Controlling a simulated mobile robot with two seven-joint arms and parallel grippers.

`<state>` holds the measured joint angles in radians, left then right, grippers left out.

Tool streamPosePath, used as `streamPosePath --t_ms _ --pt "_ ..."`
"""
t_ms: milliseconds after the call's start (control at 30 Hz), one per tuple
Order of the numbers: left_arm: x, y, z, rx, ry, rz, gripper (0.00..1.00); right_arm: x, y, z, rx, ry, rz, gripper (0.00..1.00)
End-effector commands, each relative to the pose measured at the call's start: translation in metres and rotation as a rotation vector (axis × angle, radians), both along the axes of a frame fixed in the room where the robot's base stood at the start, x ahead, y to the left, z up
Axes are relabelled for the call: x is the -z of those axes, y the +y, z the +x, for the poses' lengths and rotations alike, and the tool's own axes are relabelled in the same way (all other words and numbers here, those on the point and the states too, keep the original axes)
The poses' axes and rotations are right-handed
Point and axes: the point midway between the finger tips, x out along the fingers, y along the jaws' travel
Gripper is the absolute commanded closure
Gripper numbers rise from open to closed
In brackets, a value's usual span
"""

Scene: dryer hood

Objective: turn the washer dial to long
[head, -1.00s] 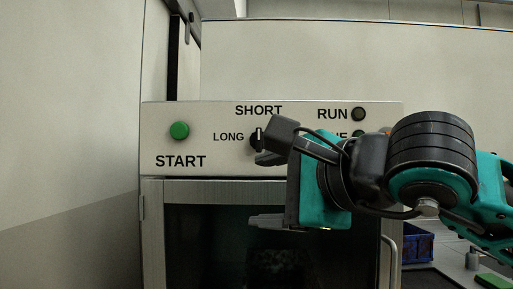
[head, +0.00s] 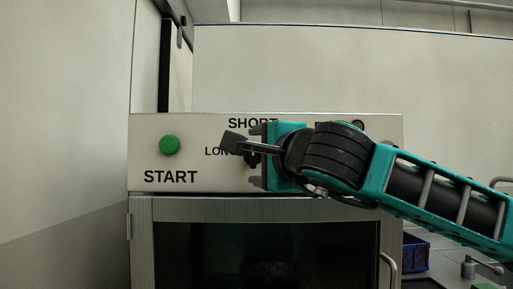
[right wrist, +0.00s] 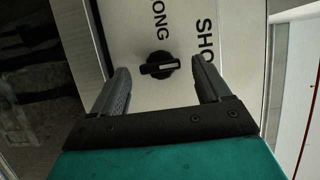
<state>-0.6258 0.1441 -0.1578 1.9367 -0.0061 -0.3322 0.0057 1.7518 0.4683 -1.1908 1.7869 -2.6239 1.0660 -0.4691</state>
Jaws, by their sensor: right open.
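The washer dial (right wrist: 160,66) is a black knob with a white mark on the pale panel. In the right wrist view its mark lies toward the SHORT label (right wrist: 205,40), not toward LONG (right wrist: 160,15). In the head view the dial (head: 251,160) is mostly hidden by my right gripper (head: 257,157). In the right wrist view my right gripper (right wrist: 160,64) is open, with one finger on each side of the dial and a visible gap to both. My left gripper is not in view.
The green START button (head: 169,145) is at the panel's left. Below is the door with a dark window (head: 270,250) and a handle (head: 388,268) at the right. A blue bin (head: 414,252) stands to the right. The RUN light is mostly covered by my arm.

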Motion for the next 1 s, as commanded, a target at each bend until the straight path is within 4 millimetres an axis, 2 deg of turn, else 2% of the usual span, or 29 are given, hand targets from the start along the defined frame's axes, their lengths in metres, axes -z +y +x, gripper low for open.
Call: streamPosePath --t_ms 200,500,1000 --pt "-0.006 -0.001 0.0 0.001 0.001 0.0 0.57 0.0 0.006 0.015 0.0 -0.001 0.0 0.23" --pt "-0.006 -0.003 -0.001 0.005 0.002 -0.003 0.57 0.0 0.007 0.016 0.0 -0.001 0.0 0.24" --pt "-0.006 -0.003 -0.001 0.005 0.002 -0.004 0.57 0.0 0.007 0.016 -0.001 -0.001 0.0 0.72"
